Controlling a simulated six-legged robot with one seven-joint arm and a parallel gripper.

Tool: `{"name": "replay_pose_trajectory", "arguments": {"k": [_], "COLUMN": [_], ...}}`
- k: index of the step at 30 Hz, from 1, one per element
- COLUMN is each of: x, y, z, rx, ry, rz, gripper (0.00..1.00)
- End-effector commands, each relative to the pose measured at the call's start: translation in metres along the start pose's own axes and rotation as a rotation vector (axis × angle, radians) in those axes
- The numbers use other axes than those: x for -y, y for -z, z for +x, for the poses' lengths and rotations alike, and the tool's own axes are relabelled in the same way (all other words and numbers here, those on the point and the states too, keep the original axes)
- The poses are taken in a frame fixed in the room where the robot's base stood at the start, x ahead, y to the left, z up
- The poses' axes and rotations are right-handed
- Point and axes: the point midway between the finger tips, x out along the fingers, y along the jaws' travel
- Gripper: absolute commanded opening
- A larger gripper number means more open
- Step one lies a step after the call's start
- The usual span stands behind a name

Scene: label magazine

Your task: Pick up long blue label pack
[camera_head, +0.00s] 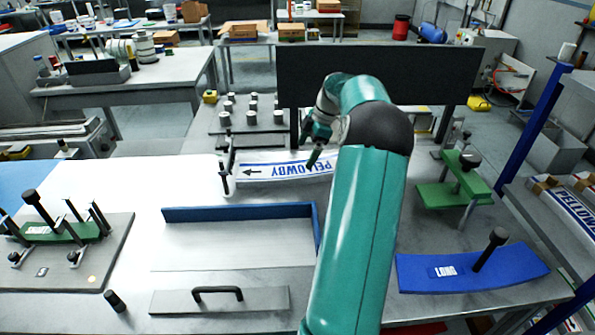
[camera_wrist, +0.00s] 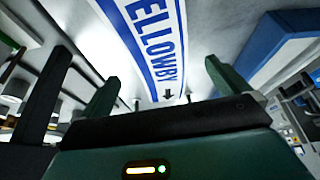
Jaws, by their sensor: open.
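A long white label pack (camera_head: 262,168) with blue print and an arrow lies across the far side of the table in the head view. Part of it is hidden behind my arm. In the wrist view the label pack (camera_wrist: 150,42) runs from the top edge down to the space between my fingers. My gripper (camera_head: 312,150) is near the label pack, seemingly above it. In the wrist view my gripper (camera_wrist: 163,88) has its fingers apart, with nothing held between them.
A dark upright panel (camera_head: 430,75) stands behind the label pack. A blue-edged tray (camera_head: 230,245) lies in front of it. A green fixture (camera_head: 450,200) and a blue curved plate (camera_head: 420,280) are at right. A dark-handled plate (camera_head: 175,300) is at the front.

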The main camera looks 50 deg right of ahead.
Motion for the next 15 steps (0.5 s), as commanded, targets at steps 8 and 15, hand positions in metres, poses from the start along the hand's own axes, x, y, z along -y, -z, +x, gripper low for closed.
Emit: {"name": "replay_pose_trajectory", "arguments": {"k": [8, 15], "x": [-0.001, -0.003], "y": [-0.001, -0.003], "z": [0.025, 0.059], "rx": [0.000, 0.001], "ry": [0.000, 0.001], "rz": [0.000, -0.001], "gripper": [1.00, 1.00]}}
